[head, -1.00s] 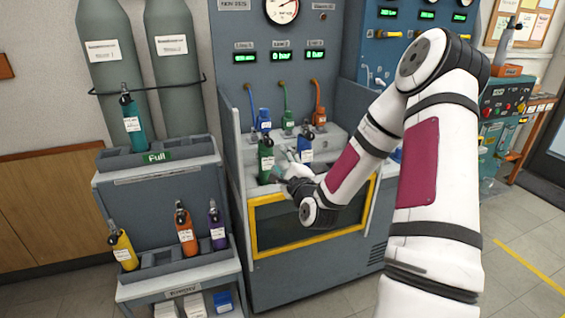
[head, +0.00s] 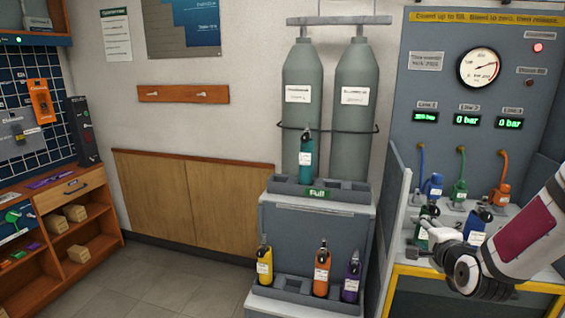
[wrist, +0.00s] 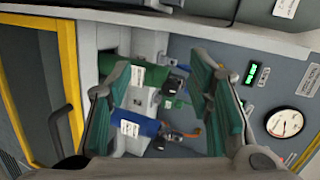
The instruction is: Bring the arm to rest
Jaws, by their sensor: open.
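My gripper (head: 424,238) is at the right of the head view, at the testbench, close to a green bottle (head: 429,211) and a blue bottle (head: 476,222). In the wrist view my gripper (wrist: 160,72) has its two teal fingers spread apart. The green bottle (wrist: 152,76) and the blue bottle (wrist: 138,124) show beyond and between the fingers. Nothing is visibly held. The head view is too small to tell whether the fingers touch the green bottle. My arm comes in from the right edge.
The testbench (head: 416,100) has a yellow-edged front, a gauge and coloured hoses. A grey rack (head: 316,240) left of it holds teal, yellow, orange and purple bottles. A wooden shelf (head: 70,220) stands far left. The floor (head: 190,270) between is clear.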

